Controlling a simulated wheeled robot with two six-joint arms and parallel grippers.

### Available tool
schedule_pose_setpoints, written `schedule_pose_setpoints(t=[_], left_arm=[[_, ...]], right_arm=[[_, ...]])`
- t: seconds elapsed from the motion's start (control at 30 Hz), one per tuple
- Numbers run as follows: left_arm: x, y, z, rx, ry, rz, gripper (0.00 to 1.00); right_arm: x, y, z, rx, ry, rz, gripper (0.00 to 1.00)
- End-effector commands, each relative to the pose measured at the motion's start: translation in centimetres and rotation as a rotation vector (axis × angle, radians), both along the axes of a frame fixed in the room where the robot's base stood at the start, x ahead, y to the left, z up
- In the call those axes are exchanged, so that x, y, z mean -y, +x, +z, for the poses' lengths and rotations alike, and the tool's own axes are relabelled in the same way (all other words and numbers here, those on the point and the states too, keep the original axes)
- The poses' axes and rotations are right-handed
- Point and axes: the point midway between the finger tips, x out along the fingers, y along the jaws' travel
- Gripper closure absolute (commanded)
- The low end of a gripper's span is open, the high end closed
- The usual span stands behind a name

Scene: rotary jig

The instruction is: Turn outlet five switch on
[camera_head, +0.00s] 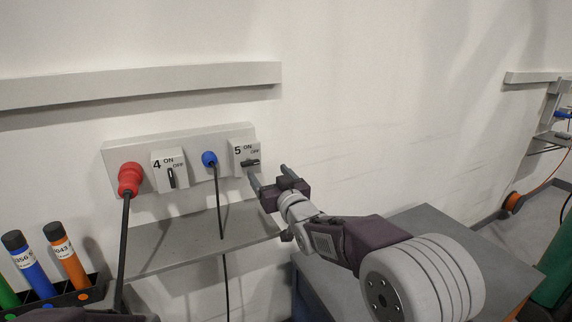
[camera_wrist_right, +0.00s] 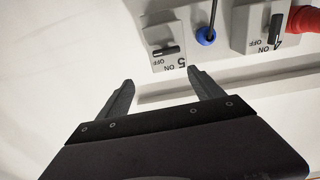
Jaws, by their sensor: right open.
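The outlet five switch (camera_head: 243,150) is a light grey box marked 5, ON and OFF at the right end of the wall panel. Its black handle (camera_head: 250,163) lies horizontal, in line with the OFF label. In the right wrist view, the switch box (camera_wrist_right: 157,36) appears upside down, its handle (camera_wrist_right: 165,51) beyond the fingertips. My right gripper (camera_head: 268,172) is open and empty, just below and right of the switch. In the wrist view, both fingers (camera_wrist_right: 160,79) stand apart with nothing between them.
A blue plug (camera_head: 209,158) with a hanging black cable is left of switch five. Switch four (camera_head: 164,160) has a vertical handle, and a red plug (camera_head: 130,178) is farther left. A grey shelf (camera_head: 200,246) is below.

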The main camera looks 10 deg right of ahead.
Motion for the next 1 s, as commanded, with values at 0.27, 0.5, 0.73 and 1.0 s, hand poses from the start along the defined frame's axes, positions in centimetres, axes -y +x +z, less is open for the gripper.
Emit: schedule_pose_setpoints(t=[0.27, 0.5, 0.73, 1.0], left_arm=[[0.0, 0.0, 1.0, 0.000, 0.000, 0.000, 0.64], [0.0, 0.0, 3.3, 0.000, 0.000, 0.000, 0.64], [0.0, 0.0, 5.1, 0.000, 0.000, 0.000, 0.64], [0.0, 0.0, 5.4, 0.000, 0.000, 0.000, 0.64]], right_arm=[[-2.7, 0.2, -0.8, -0.030, -0.007, 0.045, 0.24], [-3.8, 3.7, -0.4, -0.032, -0.007, 0.044, 0.24], [-5.1, 7.7, -0.5, -0.032, -0.007, 0.043, 0.24], [-5.5, 8.8, -0.8, -0.031, -0.007, 0.043, 0.24]])
